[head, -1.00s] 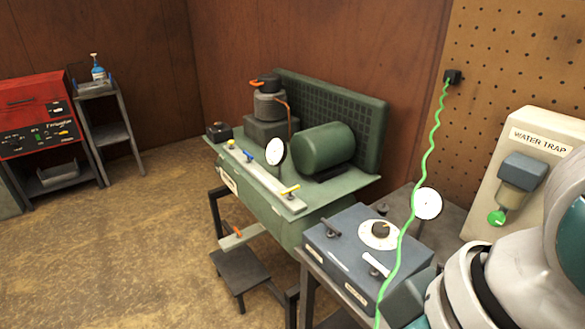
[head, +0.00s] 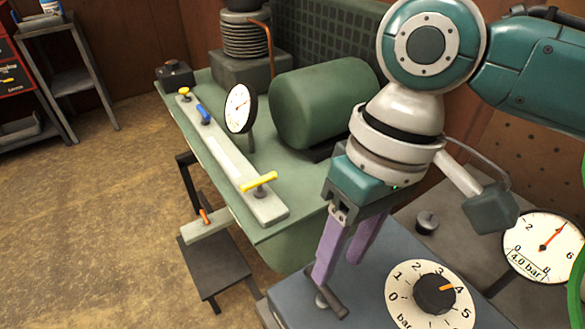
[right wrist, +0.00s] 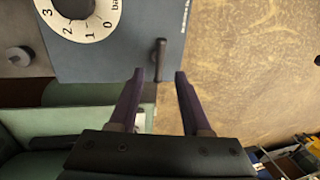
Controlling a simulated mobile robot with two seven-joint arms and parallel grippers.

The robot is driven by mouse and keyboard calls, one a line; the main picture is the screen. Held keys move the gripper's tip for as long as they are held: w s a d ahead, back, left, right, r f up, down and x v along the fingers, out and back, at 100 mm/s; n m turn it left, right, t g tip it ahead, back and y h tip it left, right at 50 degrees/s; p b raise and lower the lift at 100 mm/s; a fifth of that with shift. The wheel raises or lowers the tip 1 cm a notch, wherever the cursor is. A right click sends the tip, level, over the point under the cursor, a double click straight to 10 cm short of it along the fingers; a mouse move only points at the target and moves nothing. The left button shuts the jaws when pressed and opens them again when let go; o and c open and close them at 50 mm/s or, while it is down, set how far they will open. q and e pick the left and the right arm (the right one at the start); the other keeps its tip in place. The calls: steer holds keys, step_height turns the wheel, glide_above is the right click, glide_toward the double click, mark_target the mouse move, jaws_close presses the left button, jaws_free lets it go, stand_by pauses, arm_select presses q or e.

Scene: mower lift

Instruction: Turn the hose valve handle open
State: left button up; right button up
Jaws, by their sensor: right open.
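A black bar-shaped handle (head: 330,300) stands on the blue-grey box (head: 285,300) near its left edge. No label marks it as the hose valve handle. My right gripper (head: 338,268) is open, with its purple fingers pointing down over this handle and partly hiding it. In the right wrist view the handle (right wrist: 160,58) lies just ahead of the gap between the fingertips (right wrist: 160,74). Nothing is held, and I cannot tell whether a finger touches it. My left gripper is not in view.
A numbered dial with a black knob (head: 435,294) is right of the handle. A round gauge (head: 541,247) marked 4.0 bar stands further right. The green bench has a manifold with a yellow handle (head: 259,182), a blue handle (head: 203,115), a gauge (head: 240,108) and a tank (head: 322,103).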

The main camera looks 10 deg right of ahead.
mark_target(328, 288)
steer(key=f, duration=0.4)
steer(key=a+f+b, duration=0.1)
steer(key=f, duration=0.1)
steer(key=shift+s, duration=0.15)
jaws_close()
stand_by(0.4)
